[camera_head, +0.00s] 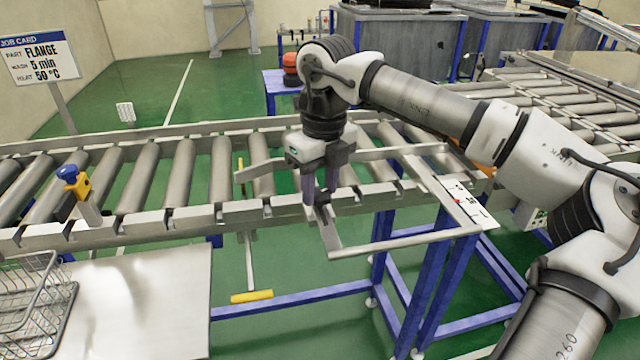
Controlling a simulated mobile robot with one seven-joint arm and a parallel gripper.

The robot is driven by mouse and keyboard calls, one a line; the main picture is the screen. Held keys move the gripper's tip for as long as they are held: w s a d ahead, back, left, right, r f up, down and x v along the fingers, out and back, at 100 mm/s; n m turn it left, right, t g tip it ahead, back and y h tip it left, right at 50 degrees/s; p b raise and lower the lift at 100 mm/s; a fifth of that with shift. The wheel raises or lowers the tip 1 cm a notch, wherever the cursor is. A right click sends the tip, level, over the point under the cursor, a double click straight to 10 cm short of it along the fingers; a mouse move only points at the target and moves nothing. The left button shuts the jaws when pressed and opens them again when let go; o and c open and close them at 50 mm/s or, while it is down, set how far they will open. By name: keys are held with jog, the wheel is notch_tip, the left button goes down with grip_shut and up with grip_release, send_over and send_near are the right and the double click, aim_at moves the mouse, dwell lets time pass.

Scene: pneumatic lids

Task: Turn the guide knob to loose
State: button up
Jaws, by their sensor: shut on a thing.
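My gripper (321,202) points down at the front edge of the roller conveyor. Its fingers are shut on a grey metal part (325,228) that joins a long grey bar (400,243). The gripper hides what lies between the fingers, so I cannot tell whether a knob is there. A white plate (463,203) with dark marks and a red dot lies to the right of the gripper. Its marks are too small to read. A blue knob (72,173) on a yellow bracket stands far to the left on the conveyor's front rail, apart from the gripper.
The roller conveyor (135,222) runs across the view. A wire basket (33,295) and a bare metal table (150,310) are at the front left. A yellow-ended handle (252,296) hangs below the conveyor. A job card (38,58) stands at the back left.

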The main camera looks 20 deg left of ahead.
aim_at(324, 192)
jog(key=n, duration=0.4)
jog(key=shift+n, duration=2.8)
jog(key=o, duration=1)
jog(key=shift+r, duration=0.1)
jog(key=r, duration=1.3)
jog(key=shift+w+d+r, duration=0.2)
jog(key=shift+d+r, duration=0.1)
jog(key=shift+r, duration=0.05)
